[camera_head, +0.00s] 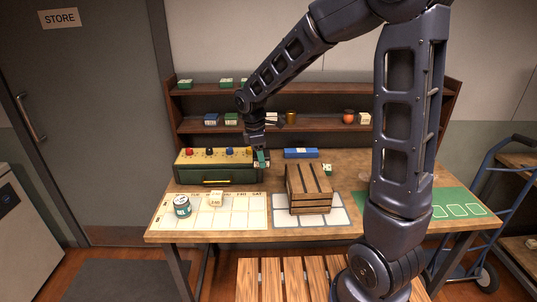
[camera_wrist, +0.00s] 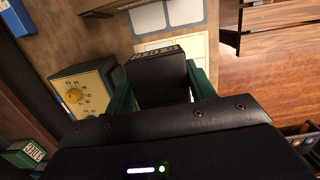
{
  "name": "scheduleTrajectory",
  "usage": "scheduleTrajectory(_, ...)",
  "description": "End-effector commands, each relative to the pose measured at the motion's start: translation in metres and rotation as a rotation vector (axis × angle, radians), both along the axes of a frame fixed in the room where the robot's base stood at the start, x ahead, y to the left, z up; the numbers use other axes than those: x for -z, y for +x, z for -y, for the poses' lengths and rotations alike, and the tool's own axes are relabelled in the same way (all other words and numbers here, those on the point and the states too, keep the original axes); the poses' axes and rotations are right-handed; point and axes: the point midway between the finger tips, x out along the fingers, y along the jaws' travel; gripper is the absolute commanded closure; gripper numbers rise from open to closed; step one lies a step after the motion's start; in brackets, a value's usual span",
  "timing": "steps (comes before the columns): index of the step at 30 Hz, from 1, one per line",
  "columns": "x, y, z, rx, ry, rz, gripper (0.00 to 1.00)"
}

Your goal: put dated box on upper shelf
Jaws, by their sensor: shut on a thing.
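My gripper (camera_head: 262,158) hangs above the right end of the green chest on the table in the head view. In the wrist view, its green fingers (camera_wrist: 161,92) are shut on a small dark-looking box (camera_wrist: 158,85). Print runs along the box's far edge, but I cannot read it. The held box is hardly visible in the head view. The brown rack behind the table has an upper shelf (camera_head: 310,89) and a lower shelf (camera_head: 330,127). Small green boxes (camera_head: 226,83) stand on the upper shelf's left part; my arm hides some of it.
The green chest (camera_head: 218,171) has coloured knobs on top. Several items, including a red round one (camera_head: 349,116), fill parts of the lower shelf.

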Motion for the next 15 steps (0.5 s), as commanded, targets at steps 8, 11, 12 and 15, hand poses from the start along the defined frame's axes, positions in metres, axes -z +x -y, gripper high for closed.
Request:
scheduleTrajectory(8,-0.01,0.034,0.03,0.138,0.002,0.002,0.7)
scheduleTrajectory(11,-0.014,0.054,0.051,0.225,0.003,0.003,0.7)
scheduleTrajectory(12,-0.015,0.062,0.06,0.26,0.003,0.003,0.7)
scheduleTrajectory(15,-0.018,0.081,0.082,0.348,0.005,0.004,0.7)
